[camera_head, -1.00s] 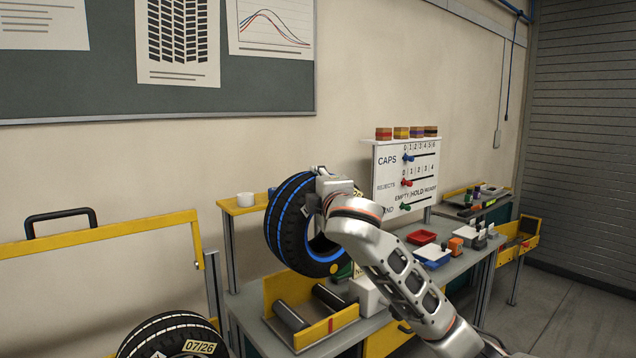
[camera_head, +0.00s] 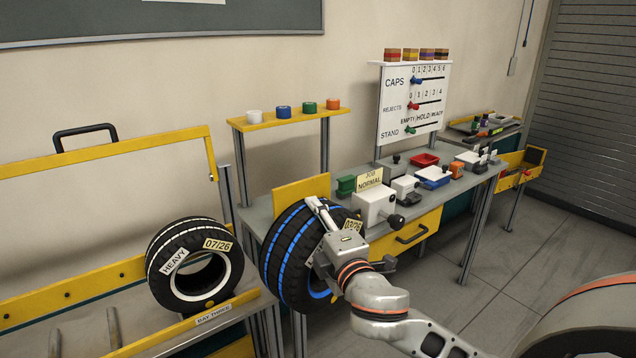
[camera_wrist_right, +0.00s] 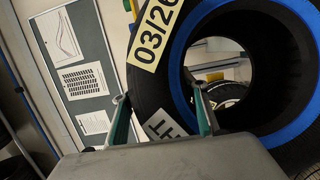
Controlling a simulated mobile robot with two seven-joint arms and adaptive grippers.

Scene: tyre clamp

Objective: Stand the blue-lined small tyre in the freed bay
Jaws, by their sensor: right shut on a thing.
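The blue-lined small tyre (camera_head: 280,268) hangs upright in front of the bench. It is black with blue stripes, a blue inner rim and a 03/26 label. My right gripper (camera_head: 319,232) is shut on its wall, one finger over the tread and one inside the hole. The right wrist view shows both fingers (camera_wrist_right: 164,112) around the tyre wall (camera_wrist_right: 268,136). A white-lined tyre (camera_head: 154,258), marked HEAVY and 07/26, stands in the yellow rack (camera_head: 128,272) to the left, by the BAY THREE label. An empty part of the rack shows further left, partly cut off. My left gripper is out of view.
The bench (camera_head: 262,215) stands behind the held tyre, with a white clamp block (camera_head: 375,206) and a yellow plate (camera_head: 302,190). A yellow shelf (camera_head: 262,120) carries several coloured rolls. The white CAPS board (camera_head: 412,105) stands further right. Clear floor lies at the right.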

